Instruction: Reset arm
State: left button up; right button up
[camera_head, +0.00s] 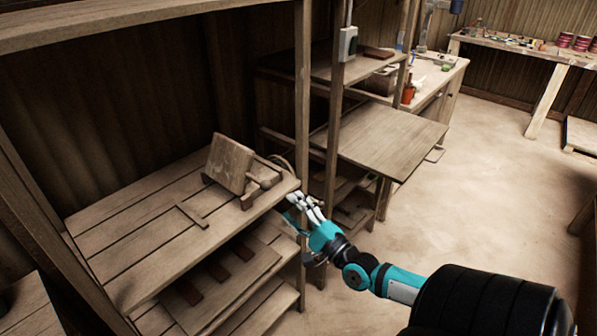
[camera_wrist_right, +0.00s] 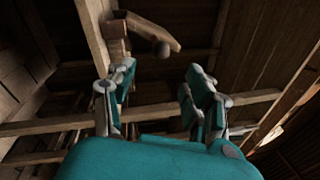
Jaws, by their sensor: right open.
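My right gripper (camera_head: 305,205) is at the front right edge of a slatted wooden shelf, beside its post. It is open and nothing shows between its fingers; the fingers also show spread apart in the right wrist view (camera_wrist_right: 160,95). On the shelf stands a wooden tile press (camera_head: 231,165) with its square plate tilted up and a handle with a ball-like knob (camera_head: 266,181). The gripper is apart from the press, in front and to the right of it. In the right wrist view a wooden lever with a round knob (camera_wrist_right: 162,49) shows beyond the fingers. My left gripper is out of view.
The slatted shelf (camera_head: 140,222) has lower boards holding dark bars. A wooden post (camera_head: 303,100) rises close to my right gripper. A bare wooden table (camera_head: 385,135) stands behind. A workbench (camera_head: 510,48) is at the back right. The floor to the right (camera_head: 490,190) is open.

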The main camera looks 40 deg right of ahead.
jog(key=shift+s+f, duration=0.15)
jog(key=shift+s, duration=0.75)
jog(key=s+a+f+n+g, duration=0.1)
jog(key=s+f+n+g, duration=0.25)
jog(key=f, duration=0.85)
jog(key=s+f+n+g, duration=0.3)
jog(key=s+f+n, duration=0.1)
jog(key=f, duration=0.8)
jog(key=s+a+f+n+g, duration=0.1)
jog(key=s+f+n+g, duration=0.25)
jog(key=f, duration=0.75)
jog(key=s+a+f+n+g, duration=0.4)
jog(key=s+a+f+n, duration=0.2)
jog(key=s, duration=0.7)
jog(key=s+a+f+n+g, duration=0.5)
jog(key=s+a+f+n, duration=0.2)
jog(key=s+a+f, duration=0.3)
jog(key=s+f, duration=0.3)
jog(key=s, duration=0.1)
jog(key=shift+a+f, duration=0.3)
jog(key=shift+w, duration=0.1)
jog(key=shift+c, duration=0.4)
